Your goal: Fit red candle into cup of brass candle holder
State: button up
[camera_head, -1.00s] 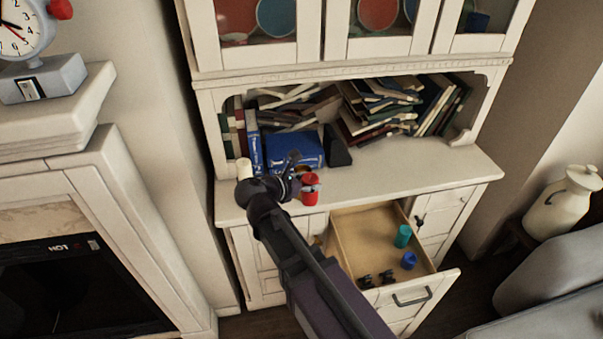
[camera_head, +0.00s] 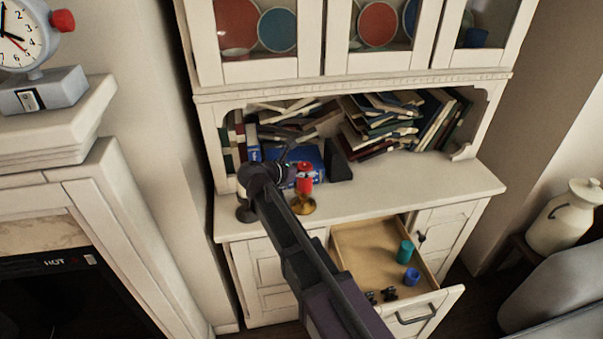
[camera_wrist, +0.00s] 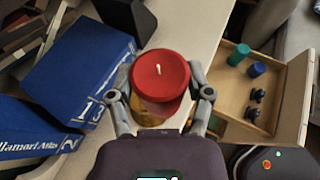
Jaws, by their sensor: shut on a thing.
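The red candle (camera_head: 304,172) is held upright between the fingers of my gripper (camera_head: 291,174). In the wrist view the candle's round top (camera_wrist: 160,72) with a white wick faces the camera, with a finger on each side. The brass candle holder (camera_head: 303,205) stands on the cabinet counter directly below the candle in the head view. In the wrist view only a bit of brass (camera_wrist: 137,108) shows beside and below the candle. The candle hides the cup, so I cannot tell whether its lower end is in the cup or above it.
Blue books (camera_wrist: 85,65) lie behind the gripper on the counter (camera_head: 400,190). A dark block (camera_head: 337,162) stands beside them. A pale item on a dark base (camera_head: 246,212) is partly behind my arm. The open drawer (camera_head: 378,245) holds a teal and a blue cup. The counter's right side is clear.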

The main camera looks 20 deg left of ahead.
jog(key=shift+w+a+f, duration=0.1)
jog(key=shift+w+a, duration=0.15)
jog(key=shift+w, duration=0.3)
jog(key=shift+w+a, duration=0.25)
jog(key=shift+w, duration=0.25)
jog(key=shift+w+a, duration=0.25)
jog(key=shift+w, duration=0.2)
jog(key=shift+w+f+b, duration=0.2)
jog(key=shift+f+b, duration=0.1)
jog(key=shift+b, duration=0.05)
jog(key=shift+s+f+b, duration=0.1)
jog(key=shift+f+b, duration=1.45)
jog(key=shift+f, duration=0.1)
jog(key=o, duration=1.2)
jog(key=shift+o, duration=0.2)
jog(key=shift+r, duration=0.2)
